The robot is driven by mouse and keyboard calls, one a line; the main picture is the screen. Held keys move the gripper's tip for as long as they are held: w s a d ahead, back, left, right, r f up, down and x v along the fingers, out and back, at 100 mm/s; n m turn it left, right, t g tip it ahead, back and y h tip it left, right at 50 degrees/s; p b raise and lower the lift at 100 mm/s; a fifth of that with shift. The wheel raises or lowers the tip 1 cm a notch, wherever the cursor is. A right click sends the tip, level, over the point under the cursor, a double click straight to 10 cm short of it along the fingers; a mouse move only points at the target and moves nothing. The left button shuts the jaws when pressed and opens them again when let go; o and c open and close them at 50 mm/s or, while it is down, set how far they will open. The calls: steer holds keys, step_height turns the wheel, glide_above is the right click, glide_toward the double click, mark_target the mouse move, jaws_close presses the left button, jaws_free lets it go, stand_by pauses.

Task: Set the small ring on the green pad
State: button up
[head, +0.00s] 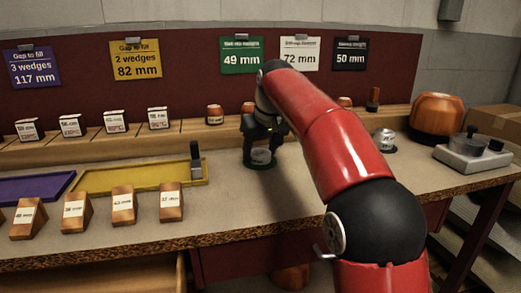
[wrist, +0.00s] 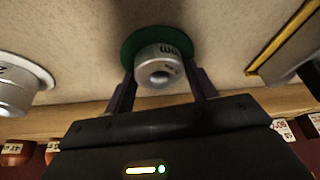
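A silver metal ring with dark markings (wrist: 160,68) is at the green pad (wrist: 133,45) in the wrist view, inside the pad's outline. In the head view the ring (head: 261,156) shows low over the green pad (head: 260,164), with no clear gap beneath it. My gripper (wrist: 161,80) has one finger on each side of the ring, the fingertips very close to its sides. Whether they press on it cannot be told. In the head view my gripper (head: 262,146) points down over the pad.
Another silver ring (wrist: 14,95) sits on a white pad at the left of the wrist view. A yellow tray (head: 130,190) with a dark upright piece (head: 195,165) lies left of my gripper. Another silver piece (head: 385,139) stands right of my arm. Several wedges line the front.

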steer(key=o, duration=0.3)
steer(key=shift+r, duration=0.1)
steer(key=p+v, duration=0.3)
steer(key=v, duration=0.8)
steer(key=s+d+f+m, duration=0.1)
steer(key=s+d, duration=0.2)
steer(key=s, duration=0.2)
steer(key=s+d+f+m, duration=0.1)
steer(key=s+d+f, duration=0.1)
steer(key=s+d, duration=0.2)
steer(key=s+d+f+m+t+h, duration=0.1)
steer(key=s+d+f, duration=0.1)
steer(key=s+d, duration=0.2)
steer(key=shift+s+f, duration=0.2)
steer(key=shift+s, duration=1.65)
steer(key=s+d+f+m, duration=0.1)
steer(key=s+d+f, duration=0.1)
steer(key=s+f, duration=0.5)
steer(key=s+d+f+m+h, duration=0.1)
steer(key=s+d+f, duration=0.2)
steer(key=s+f, duration=0.4)
steer(key=shift+s+f+t, duration=0.3)
steer(key=shift+s+f, duration=0.1)
steer(key=shift+f, duration=0.6)
